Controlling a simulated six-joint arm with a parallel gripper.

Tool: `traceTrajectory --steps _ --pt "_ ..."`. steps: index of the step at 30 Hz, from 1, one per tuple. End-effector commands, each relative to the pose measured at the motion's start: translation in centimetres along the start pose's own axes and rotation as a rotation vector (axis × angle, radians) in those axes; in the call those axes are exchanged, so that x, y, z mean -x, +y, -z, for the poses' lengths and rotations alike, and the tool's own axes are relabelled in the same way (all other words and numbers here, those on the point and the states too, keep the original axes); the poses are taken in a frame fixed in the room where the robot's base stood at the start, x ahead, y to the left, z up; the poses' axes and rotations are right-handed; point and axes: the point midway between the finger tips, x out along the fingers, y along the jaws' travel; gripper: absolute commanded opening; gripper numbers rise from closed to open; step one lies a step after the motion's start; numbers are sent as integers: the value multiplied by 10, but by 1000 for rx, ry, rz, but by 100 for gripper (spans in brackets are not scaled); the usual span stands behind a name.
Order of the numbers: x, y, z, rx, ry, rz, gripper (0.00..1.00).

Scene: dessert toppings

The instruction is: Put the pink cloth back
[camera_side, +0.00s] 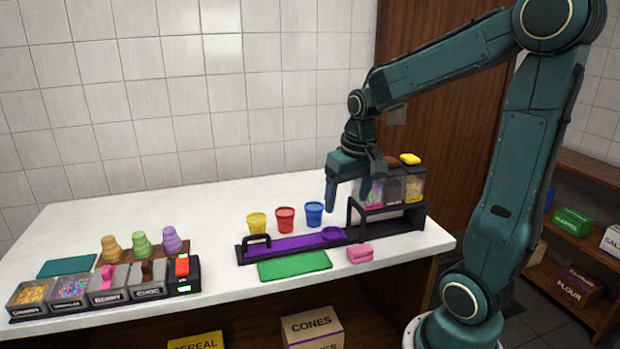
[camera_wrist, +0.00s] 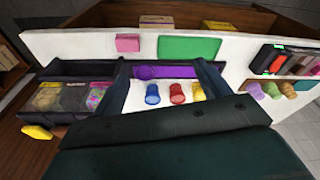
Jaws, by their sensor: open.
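The pink cloth (camera_side: 360,253) lies folded on the white counter near its front edge, just in front of the dark rack and to the right of a green mat (camera_side: 294,265). The cloth also shows in the wrist view (camera_wrist: 127,43), beside the green mat (camera_wrist: 188,48). My gripper (camera_side: 355,188) is open and empty, pointing down above the rack, behind the cloth and clear of it. In the wrist view my gripper (camera_wrist: 163,72) has its two fingers spread, with a purple tray (camera_wrist: 165,71) and cups between and below them.
Yellow, red and blue cups (camera_side: 314,214) stand behind the rack (camera_side: 404,229). Clear topping dispensers (camera_side: 393,188) stand at its right, with a yellow item (camera_side: 410,159) on top. Topping bins (camera_side: 70,290) and colored cones (camera_side: 141,245) are at the left. The back counter is clear.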

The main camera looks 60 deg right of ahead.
Motion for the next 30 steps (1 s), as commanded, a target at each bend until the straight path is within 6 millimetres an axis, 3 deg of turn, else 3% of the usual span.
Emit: traceTrajectory --steps 6,15,22,30 --pt "35 -40 -35 153 98 34 75" --pt "68 -72 -90 346 223 99 75" --pt "79 -82 -124 457 292 148 75" --pt "81 -83 -135 494 314 166 75"
